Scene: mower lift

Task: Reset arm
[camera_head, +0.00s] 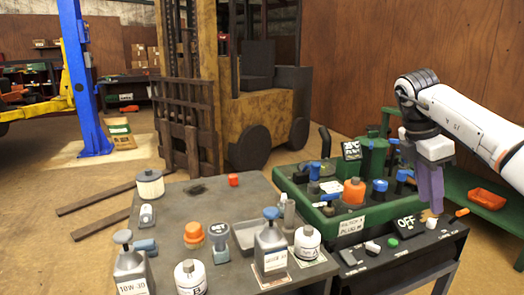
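My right arm comes in from the right edge. Its gripper (433,205) has purple fingers pointing down, above the right end of the dark control panel (370,268). The fingers overlap in this view, so I cannot tell whether they are open or shut. I see nothing clearly held between them. A sign reading "OFF" (408,226) stands on the panel just left of the fingertips. A small lever with an orange end (461,212) is to their right. My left gripper is not in view.
A grey table (215,194) holds several bottles, including one labelled 10W-30 (131,272). A green tray (310,212) with blue-topped items and an orange bottle (354,191) stands behind the panel. A yellow forklift (225,100) stands behind.

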